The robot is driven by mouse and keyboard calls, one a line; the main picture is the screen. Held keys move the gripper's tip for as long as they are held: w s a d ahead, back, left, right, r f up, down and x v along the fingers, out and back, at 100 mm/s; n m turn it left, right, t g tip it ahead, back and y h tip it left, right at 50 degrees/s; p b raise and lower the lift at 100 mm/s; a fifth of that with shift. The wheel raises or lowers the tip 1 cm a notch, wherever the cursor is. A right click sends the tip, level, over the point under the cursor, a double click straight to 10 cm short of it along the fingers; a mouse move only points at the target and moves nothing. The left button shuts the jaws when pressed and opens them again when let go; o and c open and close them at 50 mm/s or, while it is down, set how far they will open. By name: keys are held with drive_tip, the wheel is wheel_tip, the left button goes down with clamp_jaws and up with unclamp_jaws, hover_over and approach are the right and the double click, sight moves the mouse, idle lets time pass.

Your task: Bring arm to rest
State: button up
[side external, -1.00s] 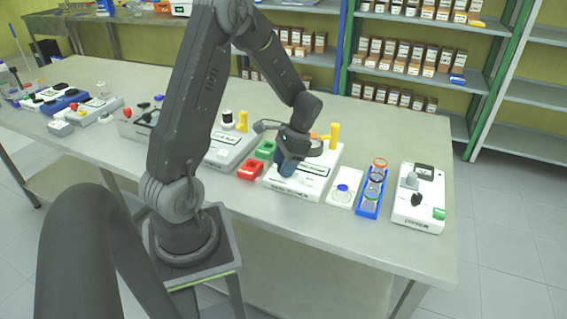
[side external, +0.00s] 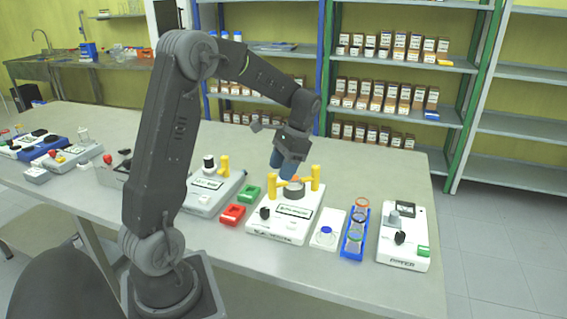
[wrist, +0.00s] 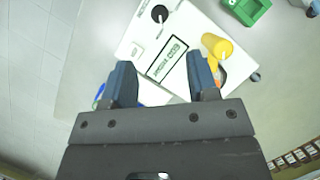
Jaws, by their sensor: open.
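My gripper (side external: 281,166) is raised above the white reactor device (side external: 284,222) with yellow posts and a black knob. Its two blue fingers are apart, and nothing shows between them. In the wrist view my gripper (wrist: 163,85) is open over the same device (wrist: 152,42), with its label and one yellow post (wrist: 217,46) visible. The fingers look clear of the device in the side view. The part of the device under the gripper body is hidden in the wrist view.
A red block (side external: 233,215) and a green block (side external: 249,194) lie left of the device. A small white plate (side external: 327,234), a blue rack with rings (side external: 355,232) and another white device (side external: 405,235) stand to its right. Shelves with brown boxes (side external: 385,97) stand behind the table.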

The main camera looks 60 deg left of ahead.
drive_tip(key=shift+w+r, duration=0.2)
drive_tip(key=shift+r, duration=0.4)
drive_tip(key=s+d+r+t, duration=0.3)
drive_tip(key=s+d+t, duration=0.2)
drive_tip(key=d, duration=0.5)
drive_tip(key=s+d+r+t, duration=0.4)
drive_tip(key=s+d, duration=0.3)
drive_tip(key=d, duration=0.4)
drive_tip(key=shift+s+d+r+t, duration=0.2)
drive_tip(key=shift+s+t, duration=0.15)
drive_tip(key=shift+t, duration=0.15)
